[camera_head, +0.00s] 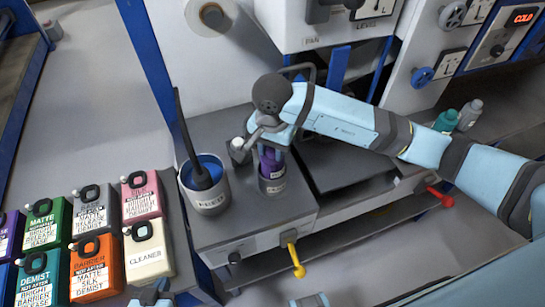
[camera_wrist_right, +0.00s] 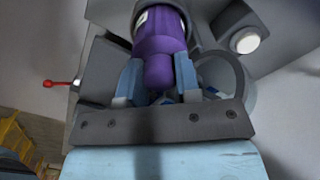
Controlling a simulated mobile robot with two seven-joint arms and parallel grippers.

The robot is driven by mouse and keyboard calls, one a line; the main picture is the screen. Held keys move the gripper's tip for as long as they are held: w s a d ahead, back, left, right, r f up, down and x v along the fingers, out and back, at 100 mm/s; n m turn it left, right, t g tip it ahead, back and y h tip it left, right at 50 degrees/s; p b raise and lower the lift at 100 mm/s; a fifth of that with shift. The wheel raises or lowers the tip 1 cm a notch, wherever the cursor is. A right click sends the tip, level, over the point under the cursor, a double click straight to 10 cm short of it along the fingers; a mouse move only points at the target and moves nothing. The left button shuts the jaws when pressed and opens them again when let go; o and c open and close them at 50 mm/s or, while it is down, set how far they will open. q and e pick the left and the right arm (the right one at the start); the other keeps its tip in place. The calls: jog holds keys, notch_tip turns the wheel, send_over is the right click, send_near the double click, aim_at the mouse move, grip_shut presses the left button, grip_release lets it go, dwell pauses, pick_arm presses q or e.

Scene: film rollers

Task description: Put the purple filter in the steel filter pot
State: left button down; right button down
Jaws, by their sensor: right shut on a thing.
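The purple filter (camera_head: 270,160) hangs from my right gripper (camera_head: 270,138), directly above or in the mouth of the small steel pot (camera_head: 272,186), which has a label on its front. I cannot tell how deep its lower end sits. In the right wrist view, the gripper's light blue fingers (camera_wrist_right: 157,85) close on the narrow end of the purple filter (camera_wrist_right: 158,38). What seem to be parts of my left gripper (camera_head: 150,292) show at the bottom edge, mostly cut off and away from the pots.
A wider steel pot (camera_head: 207,199) with blue content and a black-handled tool stands left of the small pot. Several coloured jugs (camera_head: 95,267) stand at lower left. A yellow-handled valve (camera_head: 295,262) juts out in front. Bottles (camera_head: 446,121) stand at right.

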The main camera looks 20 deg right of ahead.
aim_at(272, 160)
notch_tip(272, 160, down, 4)
jog(key=shift+f, duration=0.25)
jog(key=shift+f, duration=0.25)
jog(key=c, duration=0.8)
grip_release()
jog(key=shift+r, duration=0.1)
jog(key=shift+r, duration=0.1)
